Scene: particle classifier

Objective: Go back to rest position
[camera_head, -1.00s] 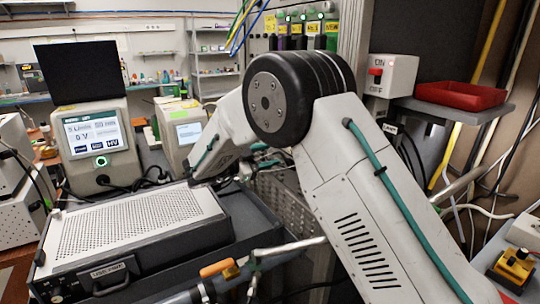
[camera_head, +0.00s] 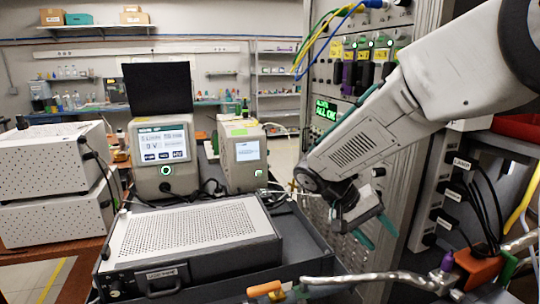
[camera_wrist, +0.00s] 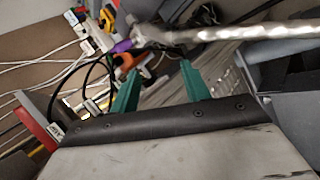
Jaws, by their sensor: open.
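My gripper (camera_head: 376,233) hangs at the end of my arm in the right half of the head view, in front of the rack. Its two green fingers point down and are apart, with nothing between them. In the wrist view the green fingers of my gripper (camera_wrist: 160,84) stand spread, also empty. The grey arm reaches in from the upper right.
A perforated metal box (camera_head: 190,230) sits on a dark tray left of my gripper. A tall rack (camera_head: 385,270) stands close behind it. Two instruments with screens (camera_head: 164,155) stand behind the box.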

